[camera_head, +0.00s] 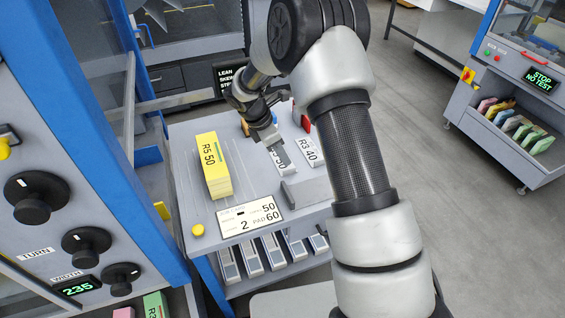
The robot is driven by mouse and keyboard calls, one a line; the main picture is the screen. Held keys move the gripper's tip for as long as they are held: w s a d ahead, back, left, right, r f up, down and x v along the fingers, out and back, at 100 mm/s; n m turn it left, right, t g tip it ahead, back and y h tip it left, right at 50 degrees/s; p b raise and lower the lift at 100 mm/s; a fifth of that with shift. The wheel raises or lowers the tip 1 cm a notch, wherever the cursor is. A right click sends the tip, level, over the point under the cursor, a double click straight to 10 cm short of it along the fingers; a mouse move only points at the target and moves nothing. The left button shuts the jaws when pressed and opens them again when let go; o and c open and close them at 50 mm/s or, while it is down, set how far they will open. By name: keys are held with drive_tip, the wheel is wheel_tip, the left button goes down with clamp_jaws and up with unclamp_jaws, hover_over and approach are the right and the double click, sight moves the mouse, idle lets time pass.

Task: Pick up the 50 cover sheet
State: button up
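Two white labelled pieces lie side by side on the grey work table (295,187). The one on the left (281,158) has a label ending in what looks like 50, partly covered by my gripper. The one on the right (311,150) reads R3 40. A yellow stack (215,166) labelled R5 50 stands further left. I cannot tell which of these is the cover sheet. My gripper (271,138) points down over the far end of the left white piece; whether it touches it, and how its fingers are set, is unclear.
Several grey blocks (274,252) stand on the shelf below. A blue-framed machine with black knobs (36,197) is close at left.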

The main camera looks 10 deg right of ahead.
sight(291, 166)
drive_tip(key=shift+b+x, duration=0.45)
drive_tip(key=shift+x, duration=3.1)
drive_tip(key=shift+d+r, duration=0.1)
clamp_jaws()
